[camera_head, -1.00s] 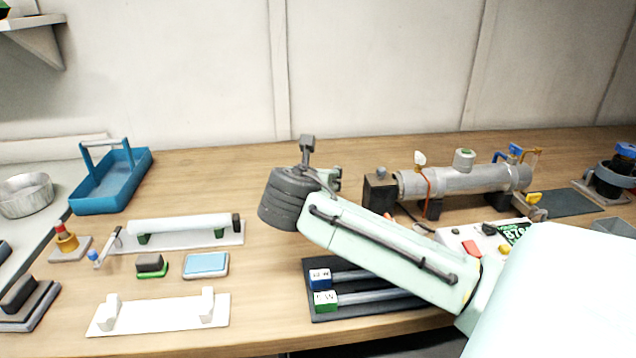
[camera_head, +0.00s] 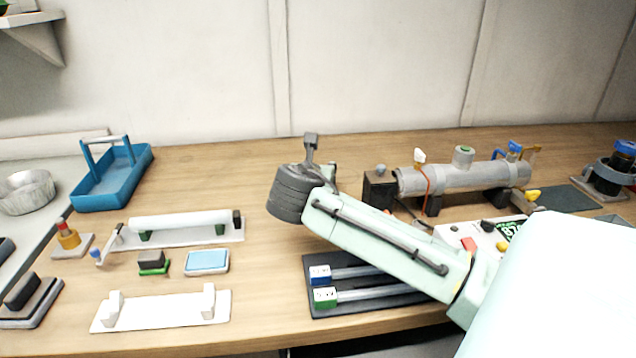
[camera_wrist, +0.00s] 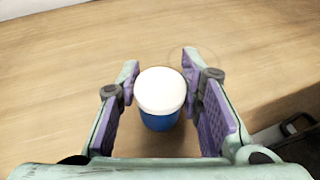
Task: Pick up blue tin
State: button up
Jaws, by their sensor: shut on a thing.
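A round blue tin (camera_wrist: 159,121) with a white top shows between the two fingers of my gripper (camera_wrist: 161,84) in the wrist view. The purple-padded fingers stand on either side of it, and my gripper is shut on it. The tin looks upright above or on the wooden bench top; I cannot tell whether its base touches the wood. In the head view my wrist and forearm hide the tin and most of the gripper.
A metal cylinder reactor (camera_head: 465,182) lies on blocks right of my wrist. A dark rack with blue and green-ended rods (camera_head: 360,296) is below my forearm. A blue carrier (camera_head: 112,190), a white tube stand (camera_head: 180,228) and a light-blue pad (camera_head: 207,261) are at left.

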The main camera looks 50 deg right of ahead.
jog(key=c, duration=0.4)
jog(key=shift+r, duration=0.1)
